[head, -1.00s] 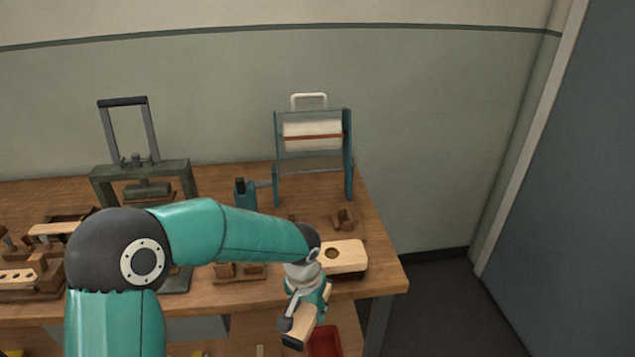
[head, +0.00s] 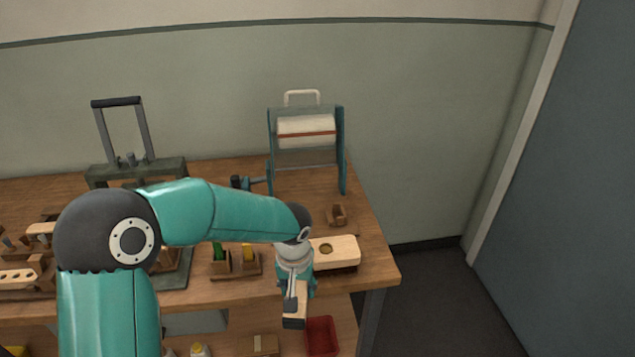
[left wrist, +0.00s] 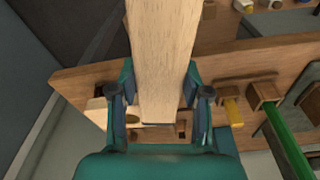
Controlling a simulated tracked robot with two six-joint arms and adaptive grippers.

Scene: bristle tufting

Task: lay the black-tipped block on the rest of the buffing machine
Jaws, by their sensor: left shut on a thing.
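The pale wooden block (head: 294,300) hangs at the table's front edge, its dark tip pointing down. My left gripper (head: 295,286) is shut on it. The buffing machine (head: 344,150), a teal frame with a white roller, stands at the back right of the table, behind and above the gripper. A small wooden cradle (head: 337,216) sits in front of it; I cannot tell whether it is the rest. My right gripper is not in view.
A pale board with a hole (head: 345,252) lies just right of my gripper. Wooden holders with green and yellow pieces (head: 235,266) stand to its left. A dark press (head: 137,168) is at the back left. A red bin (head: 322,338) sits below the table's edge.

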